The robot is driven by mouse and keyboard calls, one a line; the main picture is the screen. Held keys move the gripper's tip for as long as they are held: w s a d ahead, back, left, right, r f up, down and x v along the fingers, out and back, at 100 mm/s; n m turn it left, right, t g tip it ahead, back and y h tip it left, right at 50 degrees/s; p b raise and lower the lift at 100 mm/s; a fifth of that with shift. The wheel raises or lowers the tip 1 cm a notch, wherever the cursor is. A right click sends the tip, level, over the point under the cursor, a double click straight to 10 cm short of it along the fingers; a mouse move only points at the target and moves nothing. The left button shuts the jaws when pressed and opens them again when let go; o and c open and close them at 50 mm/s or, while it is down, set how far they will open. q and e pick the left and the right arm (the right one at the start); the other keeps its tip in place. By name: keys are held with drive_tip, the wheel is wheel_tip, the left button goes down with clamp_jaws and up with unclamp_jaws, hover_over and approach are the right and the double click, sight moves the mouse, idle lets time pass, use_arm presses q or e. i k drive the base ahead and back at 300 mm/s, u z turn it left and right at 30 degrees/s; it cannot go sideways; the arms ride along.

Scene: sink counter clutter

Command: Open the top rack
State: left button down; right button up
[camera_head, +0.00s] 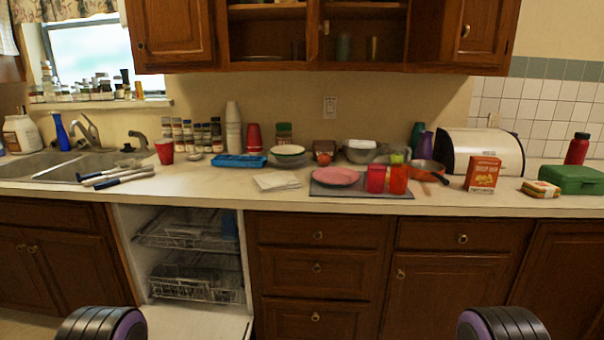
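The dishwasher (125,225) stands open under the counter left of centre, its door (200,320) folded down to the front. The top rack (188,240) is a wire rack inside the upper part; how far it is slid out is hard to tell. A lower wire rack (195,292) sits below it and holds some dark items that I cannot make out. Two rounded black and purple parts of my own body show at the bottom edge. Neither gripper's fingers can be seen.
The counter (220,185) above holds a pink plate (335,176), red cups (376,179), a blue tray (238,161), a red box (483,174) and a white bread box (480,152). The sink (45,166) is at left. Closed drawers (318,267) adjoin the dishwasher's right side.

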sight(206, 224)
drive_tip(key=z, duration=0.05)
drive_tip(key=k, duration=0.65)
drive_tip(key=z, duration=0.25)
drive_tip(key=i, duration=1.7)
drive_tip(key=u, duration=0.65)
